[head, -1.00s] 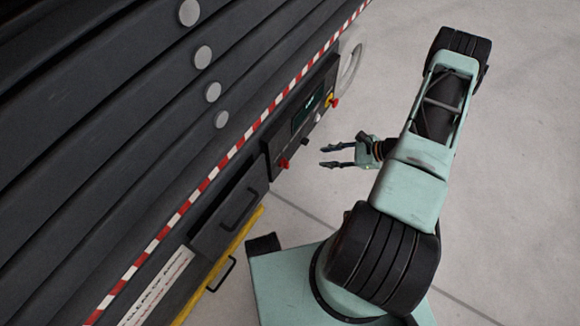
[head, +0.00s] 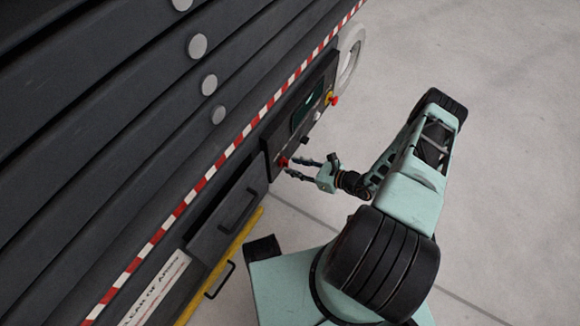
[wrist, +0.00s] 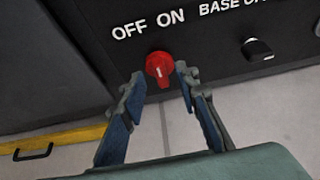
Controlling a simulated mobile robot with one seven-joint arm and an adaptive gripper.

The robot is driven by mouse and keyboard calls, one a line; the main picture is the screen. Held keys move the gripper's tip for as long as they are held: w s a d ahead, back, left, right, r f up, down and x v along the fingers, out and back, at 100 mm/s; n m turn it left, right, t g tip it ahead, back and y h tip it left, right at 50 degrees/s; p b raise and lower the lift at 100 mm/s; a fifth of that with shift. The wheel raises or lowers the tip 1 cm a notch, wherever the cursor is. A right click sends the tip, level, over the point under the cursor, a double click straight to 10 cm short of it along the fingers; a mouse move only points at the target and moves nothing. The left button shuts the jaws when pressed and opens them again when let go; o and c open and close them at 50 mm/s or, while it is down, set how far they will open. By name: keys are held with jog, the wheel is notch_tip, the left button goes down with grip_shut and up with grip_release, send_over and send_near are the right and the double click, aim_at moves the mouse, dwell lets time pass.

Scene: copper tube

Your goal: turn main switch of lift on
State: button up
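The red main switch (wrist: 159,67) is a round knob on the black control panel (wrist: 225,48), below the white words OFF and ON. Its pale mark points roughly upward, between the two words as seen from the wrist. In the head view the switch (head: 283,162) is at the panel's lower left corner. My gripper (wrist: 157,78) is open, one finger on each side of the switch, with the tips close to it. I cannot tell whether the fingers touch it. In the head view my gripper (head: 297,167) reaches the panel from the right.
A black knob (wrist: 257,49) sits right of the switch under partly cut-off lettering. A red button (head: 334,100) on yellow is at the panel's far end. A drawer-like box with a handle (head: 238,208) and a yellow rail (head: 222,262) lie left. Floor on the right is clear.

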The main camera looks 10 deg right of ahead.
jog(key=shift+x, duration=1.3)
grip_shut()
